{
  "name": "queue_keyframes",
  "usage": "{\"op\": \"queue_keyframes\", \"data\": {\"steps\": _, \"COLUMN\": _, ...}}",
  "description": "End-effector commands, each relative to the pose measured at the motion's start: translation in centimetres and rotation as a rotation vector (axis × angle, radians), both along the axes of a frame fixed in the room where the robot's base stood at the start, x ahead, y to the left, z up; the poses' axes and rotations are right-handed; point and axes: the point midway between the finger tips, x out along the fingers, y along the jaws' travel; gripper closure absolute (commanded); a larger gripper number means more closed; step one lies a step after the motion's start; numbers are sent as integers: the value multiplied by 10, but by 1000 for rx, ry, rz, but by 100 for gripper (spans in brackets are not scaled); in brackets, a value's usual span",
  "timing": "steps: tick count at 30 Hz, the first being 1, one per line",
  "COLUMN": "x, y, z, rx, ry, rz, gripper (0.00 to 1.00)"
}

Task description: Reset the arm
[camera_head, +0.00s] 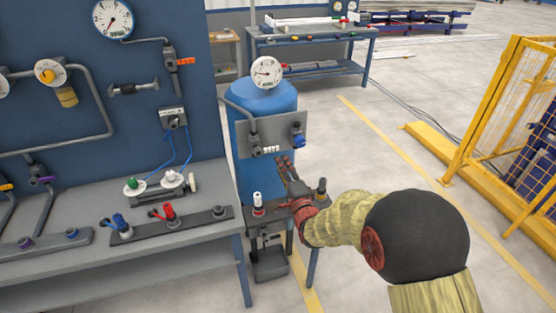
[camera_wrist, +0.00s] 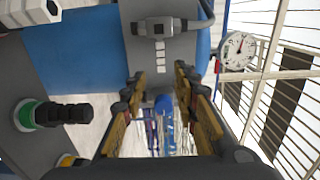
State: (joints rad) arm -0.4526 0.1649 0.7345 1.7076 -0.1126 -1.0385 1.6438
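My arm reaches in from the lower right of the head view, with my gripper (camera_head: 284,167) raised in front of the blue tank (camera_head: 262,98) and just below the grey panel (camera_head: 272,134). In the wrist view my gripper (camera_wrist: 160,82) has its two fingers apart, with a clear gap between them. A small blue item (camera_wrist: 163,103) shows in that gap; I cannot tell how far behind the fingers it is. I see nothing gripped.
A small stand (camera_head: 284,217) with a white-and-red fitting (camera_head: 258,204) and a dark fitting (camera_head: 322,188) is under my gripper. The grey workbench (camera_head: 120,262) is left. A yellow fence (camera_head: 500,120) stands right.

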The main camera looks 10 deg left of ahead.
Motion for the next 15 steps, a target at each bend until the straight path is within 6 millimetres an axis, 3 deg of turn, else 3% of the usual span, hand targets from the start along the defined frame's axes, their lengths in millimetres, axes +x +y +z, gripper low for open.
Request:
{"op": "queue_keyframes", "data": {"steps": 6, "x": -12, "y": -7, "z": 0, "rx": -1, "ry": 1, "rz": 0, "gripper": 70}}
{"op": "queue_keyframes", "data": {"steps": 15, "x": -12, "y": -8, "z": 0, "rx": -1, "ry": 1, "rz": 0, "gripper": 70}}
